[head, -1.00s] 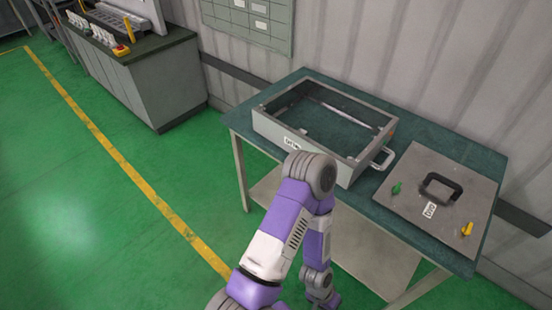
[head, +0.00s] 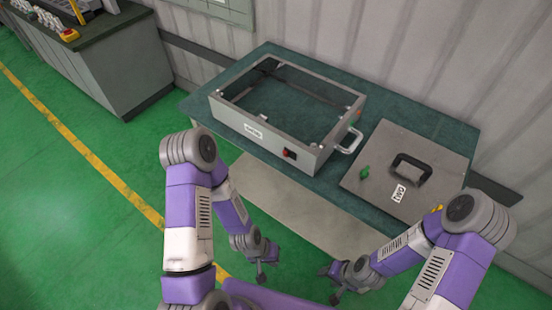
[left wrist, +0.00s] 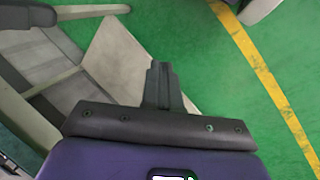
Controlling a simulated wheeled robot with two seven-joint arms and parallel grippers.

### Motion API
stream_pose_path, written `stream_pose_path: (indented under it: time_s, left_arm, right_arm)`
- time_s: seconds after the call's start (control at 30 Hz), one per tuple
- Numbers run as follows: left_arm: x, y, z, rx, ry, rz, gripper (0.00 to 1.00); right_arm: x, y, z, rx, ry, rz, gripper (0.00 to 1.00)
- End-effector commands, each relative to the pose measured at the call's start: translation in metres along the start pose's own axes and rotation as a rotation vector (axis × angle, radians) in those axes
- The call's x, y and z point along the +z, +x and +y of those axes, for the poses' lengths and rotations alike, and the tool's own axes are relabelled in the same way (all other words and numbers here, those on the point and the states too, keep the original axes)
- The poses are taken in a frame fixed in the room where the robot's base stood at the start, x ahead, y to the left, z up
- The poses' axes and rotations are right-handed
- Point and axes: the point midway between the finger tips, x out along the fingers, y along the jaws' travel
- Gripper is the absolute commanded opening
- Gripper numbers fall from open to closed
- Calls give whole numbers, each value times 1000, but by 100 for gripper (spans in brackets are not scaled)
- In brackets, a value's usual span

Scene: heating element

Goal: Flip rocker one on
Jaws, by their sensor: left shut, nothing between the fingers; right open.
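The open grey metal box frame (head: 225,110) sits on the green-topped table. Its front face carries a white label (head: 253,131) and a small black-and-red rocker switch (head: 289,154) near the right corner. Whether the rocker is on or off is too small to tell. My left gripper (head: 262,275) hangs low in front of the table, below the box and apart from the rocker. In the left wrist view its fingers (left wrist: 162,85) are closed together with nothing between them. My right gripper (head: 329,281) is open and empty, also low in front of the table.
A grey lid plate (head: 430,155) with a black handle, a green knob and a label lies right of the box. The box has a side handle (head: 350,141). The table (head: 420,110) has a lower shelf. A wall stands behind. A grey cabinet (head: 110,75) stands at left.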

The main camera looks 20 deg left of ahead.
Motion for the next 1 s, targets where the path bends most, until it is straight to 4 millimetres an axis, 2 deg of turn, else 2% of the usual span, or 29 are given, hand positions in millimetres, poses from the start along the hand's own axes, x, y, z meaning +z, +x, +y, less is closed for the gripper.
stream_pose_path:
  time_s: [0.07,0.13,0.27,0.3,0.37,0.4,0.5,0.6,0.73,0.83,1.0]
  left_arm:
    - [-8,2,-2,13,20,34,0]
    - [-25,5,-4,39,68,108,0]
    - [-79,3,-6,117,229,376,0]
    - [-99,-4,-7,142,289,487,0]
    - [-126,-19,-7,175,378,662,0]
    - [-141,-32,-7,193,435,780,0]
    - [-166,-70,-9,222,555,1060,0]
    - [-176,-109,-11,236,643,1297,0]
    - [-175,-146,-15,244,709,1502,0]
    - [-173,-160,-16,246,731,1580,0]
    - [-172,-166,-15,249,740,1604,0]
  right_arm:
    - [0,4,1,0,0,0,58]
    - [-1,11,4,0,0,1,58]
    - [-2,33,12,0,0,1,58]
    - [-2,41,15,0,0,1,58]
    - [-3,53,20,0,0,1,58]
    - [-3,60,22,0,0,1,58]
    - [-4,76,28,0,0,1,58]
    - [-4,88,33,0,0,1,58]
    - [-5,97,36,0,-1,1,58]
    - [-5,99,37,0,-1,1,58]
    - [-5,98,36,0,-1,1,58]
